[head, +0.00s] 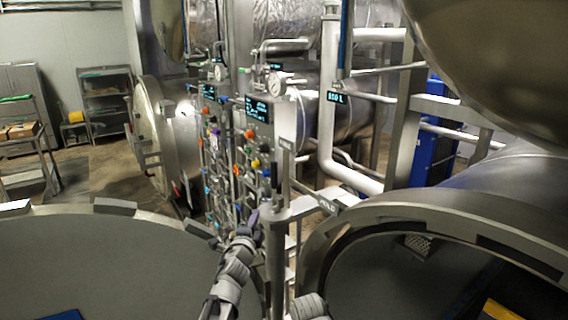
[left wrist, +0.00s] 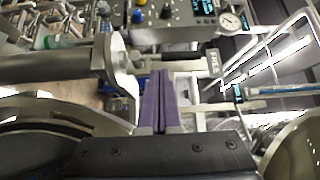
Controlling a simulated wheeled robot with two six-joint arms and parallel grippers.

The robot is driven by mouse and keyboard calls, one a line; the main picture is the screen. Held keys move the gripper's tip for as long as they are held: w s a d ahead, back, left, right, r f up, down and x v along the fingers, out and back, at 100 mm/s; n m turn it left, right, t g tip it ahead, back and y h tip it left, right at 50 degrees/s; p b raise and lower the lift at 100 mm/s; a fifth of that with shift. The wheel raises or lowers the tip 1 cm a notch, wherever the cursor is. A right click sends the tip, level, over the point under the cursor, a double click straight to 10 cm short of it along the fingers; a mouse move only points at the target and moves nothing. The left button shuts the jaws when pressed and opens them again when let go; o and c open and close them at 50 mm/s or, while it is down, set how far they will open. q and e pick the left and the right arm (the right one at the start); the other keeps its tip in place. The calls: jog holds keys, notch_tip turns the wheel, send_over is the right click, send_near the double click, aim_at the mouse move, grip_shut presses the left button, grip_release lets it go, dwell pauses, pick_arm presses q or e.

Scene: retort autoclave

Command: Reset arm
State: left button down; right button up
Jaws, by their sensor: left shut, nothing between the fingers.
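My left gripper (head: 251,219) reaches up from the bottom centre of the head view, in front of the control panels. In the left wrist view its two purple fingers (left wrist: 157,100) lie together, shut with nothing between them. A grey metal post with a flanged top (head: 277,215) stands just right of the gripper in the head view. A grey horizontal cylinder (left wrist: 60,65) lies left of the fingers in the wrist view. My right gripper does not show.
A control panel (head: 258,120) with gauges, displays and coloured knobs stands ahead. A round open vessel rim (head: 330,232) is at the right, and a large grey door (head: 100,260) at the lower left. Pipes (head: 327,110) run behind. Open floor (head: 105,175) shows at the left.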

pick_arm(q)
jog(key=s+a+f+n+g+y+b, duration=0.1)
jog(key=s+f+n+g+y+b, duration=0.25)
jog(key=f, duration=0.75)
jog(key=s+f+n+g+y+b, duration=0.15)
jog(key=s+f+n+g, duration=0.25)
jog(key=s+f+n, duration=0.45)
jog(key=s+d+f+n+g+b, duration=0.1)
jog(key=s+d+f+g+b, duration=0.2)
jog(key=s+f+g, duration=0.2)
jog(key=s+d+f+n+g+h+b, duration=0.1)
jog(key=s+d+f+n+g+b, duration=0.1)
jog(key=s+f+g, duration=0.4)
jog(key=s+d+f+b, duration=0.1)
jog(key=s+f, duration=0.3)
jog(key=s, duration=0.5)
jog(key=shift+s+f+h, duration=0.2)
jog(key=shift+f+h, duration=0.1)
jog(key=shift+f, duration=0.05)
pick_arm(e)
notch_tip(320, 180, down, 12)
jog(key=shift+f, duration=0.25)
